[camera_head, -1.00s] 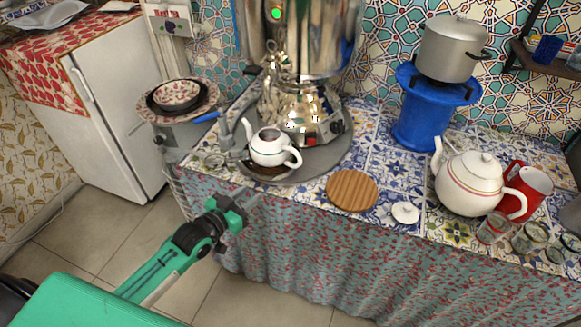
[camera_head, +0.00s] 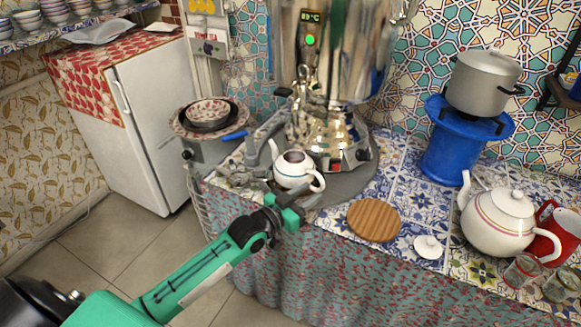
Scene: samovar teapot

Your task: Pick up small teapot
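The small teapot (camera_head: 292,172), white with a dark band near its open top, stands upright on the grey round tray (camera_head: 350,185) in front of the samovar (camera_head: 325,125). Its spout points up and left, and its handle is at the right. My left gripper (camera_head: 304,196) is just in front of and below the teapot, near its handle side at the counter's front edge. Its fingers look spread, with nothing between them. I cannot tell whether a finger touches the teapot. My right gripper is not in view.
A wooden round board (camera_head: 373,220) and a small white lid (camera_head: 428,247) lie right of the tray. A large white teapot (camera_head: 497,222), a red mug (camera_head: 563,232) and glasses (camera_head: 523,270) stand farther right. A pot (camera_head: 482,82) sits on a blue stand (camera_head: 455,145).

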